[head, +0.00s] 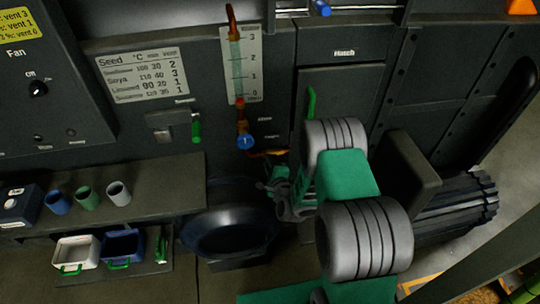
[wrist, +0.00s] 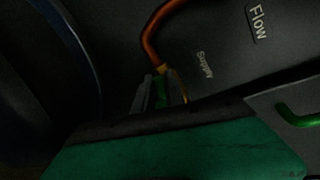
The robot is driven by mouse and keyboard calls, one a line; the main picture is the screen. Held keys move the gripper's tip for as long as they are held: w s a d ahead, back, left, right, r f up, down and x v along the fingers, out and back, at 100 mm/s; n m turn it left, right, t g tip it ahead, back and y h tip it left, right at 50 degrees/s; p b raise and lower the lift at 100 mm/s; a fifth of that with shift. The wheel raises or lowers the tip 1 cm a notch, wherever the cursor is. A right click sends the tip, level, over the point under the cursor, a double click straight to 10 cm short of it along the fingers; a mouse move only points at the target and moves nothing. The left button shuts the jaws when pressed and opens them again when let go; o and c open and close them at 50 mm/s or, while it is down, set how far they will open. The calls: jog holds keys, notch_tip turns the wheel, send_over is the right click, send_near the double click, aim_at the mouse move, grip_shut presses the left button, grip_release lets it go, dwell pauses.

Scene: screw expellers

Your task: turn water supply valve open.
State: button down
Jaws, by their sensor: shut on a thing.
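The water supply valve shows in the wrist view as a small green handle (wrist: 161,92) below an orange pipe (wrist: 153,40), close to a label reading "Supply" (wrist: 203,65). My gripper (wrist: 160,100) is shut on this handle, with one grey finger on each side of it. In the head view my gripper (head: 279,187) is low at the panel, right of a dark round bowl (head: 232,232). My arm hides most of the valve there, and how far it is turned cannot be told.
A blue knob (head: 245,141) sits below the level gauge (head: 241,65), above and left of my gripper. The hatch (head: 340,85) has a green handle (head: 311,103). A shelf (head: 150,180) with cups (head: 118,193) is at the left. A "Flow" label (wrist: 257,22) is near the pipe.

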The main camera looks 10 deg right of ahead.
jog(key=shift+a+f+n+h, duration=0.25)
jog(key=shift+f+n+h, duration=0.05)
jog(key=shift+n, duration=0.6)
jog(key=shift+d+f+n+h+b, duration=0.1)
jog(key=shift+f+n+h+b, duration=0.1)
jog(key=shift+n+h+b, duration=0.55)
jog(key=shift+y, duration=0.35)
jog(key=c, duration=1.4)
grip_release()
jog(key=shift+d, duration=0.1)
jog(key=shift+s+b, duration=0.1)
jog(key=shift+b, duration=0.2)
jog(key=b+v, duration=0.3)
jog(key=v, duration=0.4)
jog(key=shift+s+r, duration=0.15)
jog(key=shift+s, duration=0.15)
